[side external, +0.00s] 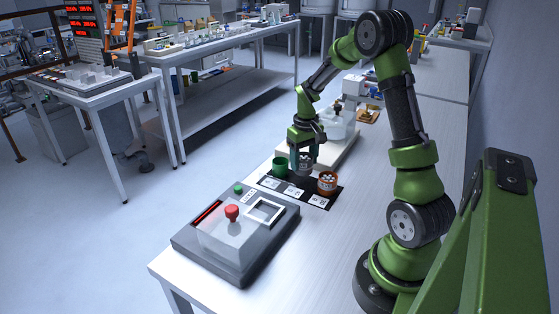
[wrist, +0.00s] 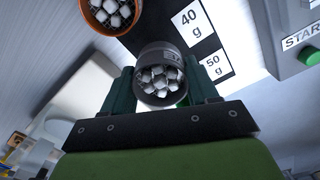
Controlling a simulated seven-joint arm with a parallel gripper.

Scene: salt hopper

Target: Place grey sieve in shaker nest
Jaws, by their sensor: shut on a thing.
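My gripper (side external: 303,157) is shut on the grey sieve (side external: 305,168), a round grey cup full of white lumps. In the wrist view the sieve (wrist: 160,54) sits upright between the two dark green fingers (wrist: 158,76). It is over the black mat, between the green and orange cups; I cannot tell whether its base touches the mat. The shaker (side external: 221,240) is a grey box at the front left, with a red knob (side external: 232,212) and a clear cover. Its nest looks to be the white square frame (side external: 265,211) on top, which appears empty.
A green cup (side external: 279,168) stands left of the sieve. An orange cup (side external: 327,183) with white lumps stands to the right. The black mat (side external: 270,184) carries white weight labels. A green START button (wrist: 310,57) is on the shaker. A pale slab with a clear bin lies behind.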

